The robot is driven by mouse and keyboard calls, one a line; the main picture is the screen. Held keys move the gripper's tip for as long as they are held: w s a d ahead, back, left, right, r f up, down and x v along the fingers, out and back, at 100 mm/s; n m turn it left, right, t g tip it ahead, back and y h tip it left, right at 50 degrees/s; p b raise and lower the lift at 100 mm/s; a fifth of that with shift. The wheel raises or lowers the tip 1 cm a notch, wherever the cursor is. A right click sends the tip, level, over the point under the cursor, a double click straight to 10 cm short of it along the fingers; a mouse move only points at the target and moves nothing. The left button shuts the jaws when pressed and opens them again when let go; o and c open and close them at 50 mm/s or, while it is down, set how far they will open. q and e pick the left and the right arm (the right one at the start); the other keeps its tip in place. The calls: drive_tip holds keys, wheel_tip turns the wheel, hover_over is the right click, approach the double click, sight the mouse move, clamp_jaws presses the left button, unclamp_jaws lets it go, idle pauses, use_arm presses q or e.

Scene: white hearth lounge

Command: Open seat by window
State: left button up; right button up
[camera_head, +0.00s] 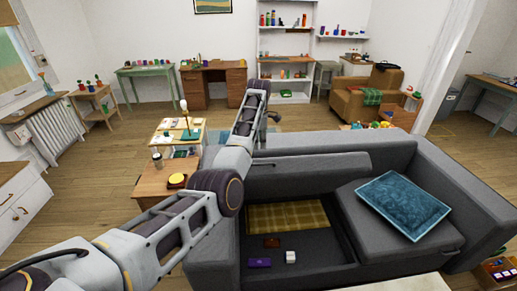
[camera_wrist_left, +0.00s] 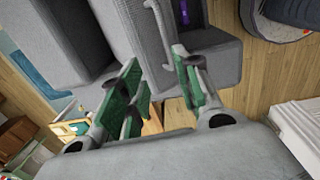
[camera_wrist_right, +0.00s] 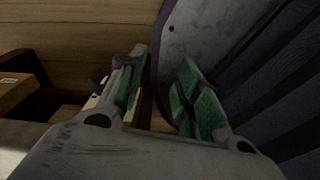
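The grey sofa (camera_head: 340,145) has two seats. Its left seat panel (camera_head: 310,172) is tilted up towards the backrest. The storage bay below is exposed and holds a yellow plaid cloth (camera_head: 288,215), a brown item (camera_head: 271,242), a purple item (camera_head: 260,262) and a white cube (camera_head: 291,257). The right seat (camera_head: 355,212) is down with a blue cushion (camera_head: 405,204) on it. My left gripper (camera_head: 272,117) is beyond the sofa back in the head view. In its wrist view (camera_wrist_left: 157,88) its fingers are apart and empty, near a grey panel with a handle (camera_wrist_left: 158,28). My right gripper (camera_wrist_right: 162,95) is open and empty.
A small wooden table (camera_head: 150,186) with a yellow-topped item stands left of the sofa. A white cabinet (camera_head: 22,208) is at the far left. An armchair (camera_head: 352,103) stands behind the sofa. Open wood floor (camera_head: 90,190) lies at the left.

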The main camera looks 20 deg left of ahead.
use_arm(q)
drive_tip(key=shift+s+d+r, duration=0.1)
drive_tip(key=shift+s+r, duration=0.05)
drive_tip(key=shift+r, duration=0.8)
